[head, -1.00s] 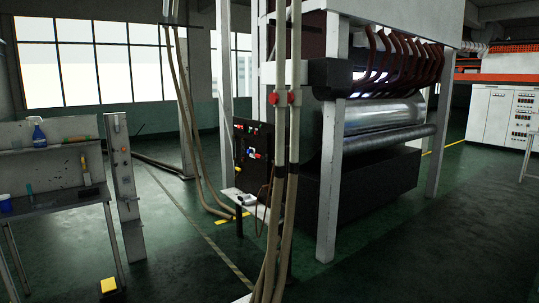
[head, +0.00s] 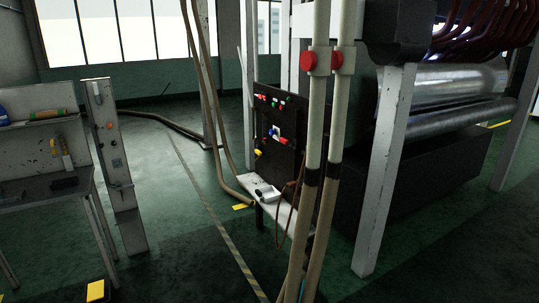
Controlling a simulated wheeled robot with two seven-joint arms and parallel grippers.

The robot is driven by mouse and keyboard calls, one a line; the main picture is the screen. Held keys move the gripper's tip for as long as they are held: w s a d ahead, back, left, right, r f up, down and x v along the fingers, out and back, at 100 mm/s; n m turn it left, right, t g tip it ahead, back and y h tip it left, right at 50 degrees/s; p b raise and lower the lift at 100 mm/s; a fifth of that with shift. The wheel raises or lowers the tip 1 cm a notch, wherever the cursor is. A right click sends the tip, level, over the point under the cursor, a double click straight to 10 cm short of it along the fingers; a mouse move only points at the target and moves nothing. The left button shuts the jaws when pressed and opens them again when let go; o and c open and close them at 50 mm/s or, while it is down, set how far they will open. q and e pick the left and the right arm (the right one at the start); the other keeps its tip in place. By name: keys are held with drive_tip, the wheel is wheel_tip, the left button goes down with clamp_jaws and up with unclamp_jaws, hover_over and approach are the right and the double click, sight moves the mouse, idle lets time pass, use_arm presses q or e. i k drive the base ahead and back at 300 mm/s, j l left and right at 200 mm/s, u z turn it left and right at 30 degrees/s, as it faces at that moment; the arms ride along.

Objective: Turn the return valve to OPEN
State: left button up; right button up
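Two pale vertical pipes stand side by side in front of the film winder. Each carries a red round valve handle near the top of the view: a left red handle (head: 310,61) and a right red handle (head: 336,62). I cannot tell which is the return valve, and no OPEN marking is readable. Neither of my grippers is in view.
A dark control panel (head: 276,130) with coloured knobs stands behind the pipes, with a white shelf (head: 290,215) below it. A white machine post (head: 384,170) is right of the pipes. A workbench (head: 45,190) and grey pillar (head: 114,160) stand left.

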sight(282, 140)
drive_tip(key=i+l+z, duration=0.1)
drive_tip(key=i, duration=0.8)
drive_tip(key=i+j, duration=0.45)
drive_tip(key=i, duration=0.15)
drive_tip(key=i+j, duration=0.4)
drive_tip(key=i, duration=0.2)
drive_tip(key=z, duration=0.05)
